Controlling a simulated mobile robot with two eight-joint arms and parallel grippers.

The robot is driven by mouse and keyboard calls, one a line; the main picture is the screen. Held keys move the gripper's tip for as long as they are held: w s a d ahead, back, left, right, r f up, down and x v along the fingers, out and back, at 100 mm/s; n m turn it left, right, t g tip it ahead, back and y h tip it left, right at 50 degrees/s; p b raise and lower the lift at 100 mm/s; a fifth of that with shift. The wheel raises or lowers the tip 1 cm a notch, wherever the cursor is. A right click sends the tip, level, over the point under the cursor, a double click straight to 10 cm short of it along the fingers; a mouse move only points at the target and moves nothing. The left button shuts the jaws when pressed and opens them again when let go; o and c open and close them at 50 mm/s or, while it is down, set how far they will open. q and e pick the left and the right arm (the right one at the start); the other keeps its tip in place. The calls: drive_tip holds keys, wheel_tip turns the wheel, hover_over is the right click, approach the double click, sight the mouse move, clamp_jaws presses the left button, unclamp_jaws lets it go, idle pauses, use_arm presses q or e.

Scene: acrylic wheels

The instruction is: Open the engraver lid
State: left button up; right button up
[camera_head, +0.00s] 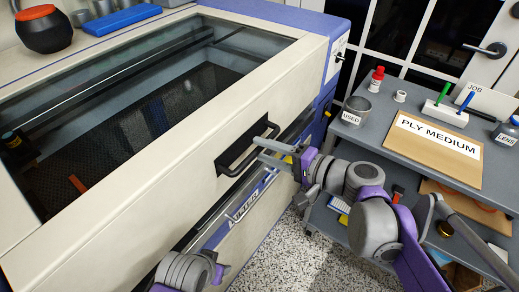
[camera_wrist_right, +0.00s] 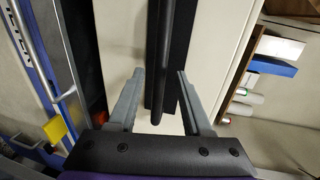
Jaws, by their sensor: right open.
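The engraver is a large cream and blue machine with a lid (camera_head: 150,135) that looks shut; its dark window shows the bed inside. A black bar handle (camera_head: 237,163) is fixed on the lid's front face. My right gripper (camera_head: 262,151) is open at the handle. In the right wrist view, the handle bar (camera_wrist_right: 166,50) runs lengthwise between the two grey fingers of my right gripper (camera_wrist_right: 160,82), with a gap visible on both sides. Grey and purple links of my left arm show at the bottom of the head view; its fingers are not visible.
A grey cart (camera_head: 405,110) stands at the right with a plywood sheet (camera_head: 435,150), a tin marked USED (camera_head: 352,113) and a red-capped bottle (camera_head: 376,80). A dark pot (camera_head: 43,30) and a blue tray (camera_head: 122,19) sit at the machine's back. Speckled floor (camera_head: 300,255) lies between machine and cart.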

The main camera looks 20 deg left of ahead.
drive_tip(key=shift+x, duration=1.15)
clamp_jaws()
idle(0.6)
